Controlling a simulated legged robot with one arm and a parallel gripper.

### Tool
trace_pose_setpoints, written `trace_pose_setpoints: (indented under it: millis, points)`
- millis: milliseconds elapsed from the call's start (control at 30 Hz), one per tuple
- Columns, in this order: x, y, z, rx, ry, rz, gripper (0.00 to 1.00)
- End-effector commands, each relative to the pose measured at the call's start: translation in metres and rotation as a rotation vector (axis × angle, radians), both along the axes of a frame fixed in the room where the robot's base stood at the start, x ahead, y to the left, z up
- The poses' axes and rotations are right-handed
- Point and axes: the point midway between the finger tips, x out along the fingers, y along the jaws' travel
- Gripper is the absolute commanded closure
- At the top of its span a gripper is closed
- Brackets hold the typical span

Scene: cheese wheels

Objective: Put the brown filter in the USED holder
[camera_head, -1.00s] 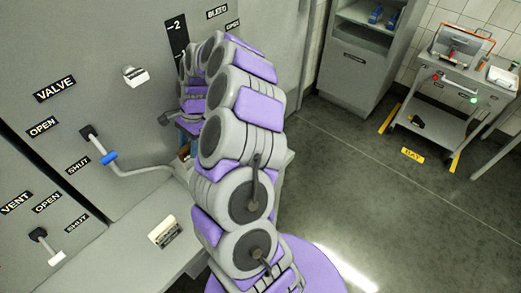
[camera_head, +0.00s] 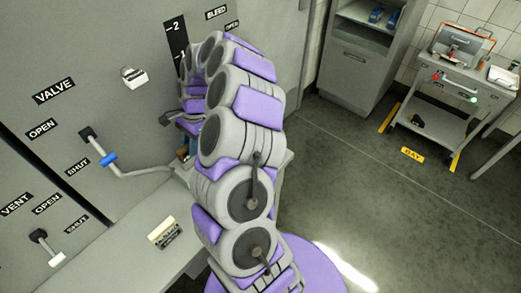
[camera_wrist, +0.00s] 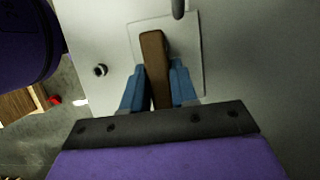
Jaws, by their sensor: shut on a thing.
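The brown filter (camera_wrist: 155,65) is a long, narrow, flat brown piece in the wrist view. My gripper (camera_wrist: 158,87) has its blue fingers shut on it, one on each side. The filter stands out beyond the fingertips, over a pale square plate (camera_wrist: 190,57) on a grey surface. I cannot tell whether the filter touches the plate. In the head view my arm hides most of the gripper and the filter. No holder with a readable USED label shows in either view.
A grey panel with a blue-banded valve lever (camera_head: 109,159) and a lower vent lever (camera_head: 47,246) stands left of my arm. A small cream block (camera_head: 164,232) lies on the ledge. A trolley (camera_head: 450,90) stands far right. The floor between is clear.

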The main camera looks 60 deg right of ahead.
Motion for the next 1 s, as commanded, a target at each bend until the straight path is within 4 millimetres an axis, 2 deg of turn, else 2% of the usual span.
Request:
trace_pose_setpoints:
  millis: [1000]
  points:
    - [0.000,0.000,0.023,0.000,0.000,0.000,1.00]
